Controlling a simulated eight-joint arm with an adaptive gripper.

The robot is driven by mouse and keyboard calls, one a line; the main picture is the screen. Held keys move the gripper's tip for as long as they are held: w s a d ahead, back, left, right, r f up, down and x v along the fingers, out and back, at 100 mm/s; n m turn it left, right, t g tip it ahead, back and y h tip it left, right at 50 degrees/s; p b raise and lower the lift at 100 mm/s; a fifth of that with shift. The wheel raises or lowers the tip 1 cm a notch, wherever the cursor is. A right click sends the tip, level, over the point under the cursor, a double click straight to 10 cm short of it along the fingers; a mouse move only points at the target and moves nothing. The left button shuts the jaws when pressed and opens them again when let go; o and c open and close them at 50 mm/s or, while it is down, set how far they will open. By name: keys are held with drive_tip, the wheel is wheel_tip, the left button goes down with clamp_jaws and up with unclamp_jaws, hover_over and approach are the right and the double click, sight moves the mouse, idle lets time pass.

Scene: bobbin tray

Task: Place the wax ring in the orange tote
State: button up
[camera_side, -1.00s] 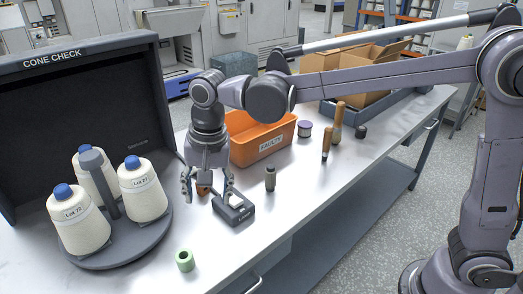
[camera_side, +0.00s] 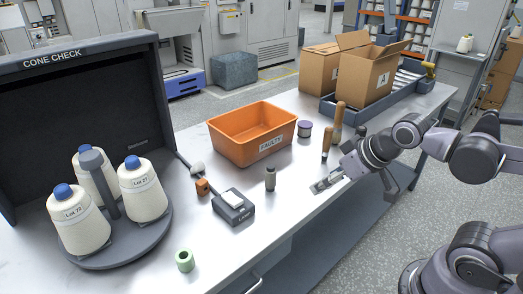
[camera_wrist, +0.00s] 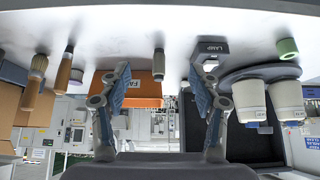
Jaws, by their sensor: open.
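The wax ring appears to be the light green hollow cylinder (camera_side: 185,261), upright near the table's front edge, right of the cone turntable. It also shows at the upper right of the wrist view (camera_wrist: 287,48). The orange tote (camera_side: 229,145), labelled FAULTY, stands at the table's back middle; nothing shows inside it. In the wrist view its wall (camera_wrist: 143,92) is partly behind my left finger. My gripper (camera_side: 358,186) is low over the table's front edge, right of the tote and far from the green ring. Its fingers (camera_wrist: 160,72) are spread, with nothing between them.
A lamp box (camera_side: 233,206), a grey cylinder (camera_side: 270,179) and a small orange-brown piece (camera_side: 202,187) lie between ring and tote. Wooden-handled tools (camera_side: 327,142) and a purple spool (camera_side: 304,129) stand right of the tote. Thread cones (camera_side: 143,190) stand at left.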

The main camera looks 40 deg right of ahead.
idle(0.4)
drive_tip(key=w+a+f+m+g+y, duration=0.3)
drive_tip(key=w+a+m+y, duration=0.4)
drive_tip(key=w+a+m, duration=0.45)
drive_tip(key=m+g+y, duration=0.3)
drive_tip(key=m+y, duration=0.3)
approach(184, 258)
drive_tip(key=r, duration=0.1)
drive_tip(key=d+r, duration=0.1)
drive_tip(key=shift+d+r, duration=0.3)
drive_tip(key=shift+r, duration=0.05)
drive_tip(key=shift+s+a+f+m+g, duration=0.15)
drive_tip(key=shift+a+f+m+g, duration=0.2)
drive_tip(key=shift+a+f, duration=0.2)
drive_tip(key=x, duration=1)
drive_tip(key=shift+s+a, duration=0.15)
drive_tip(key=shift+a, duration=0.25)
drive_tip(key=shift+c, duration=0.3)
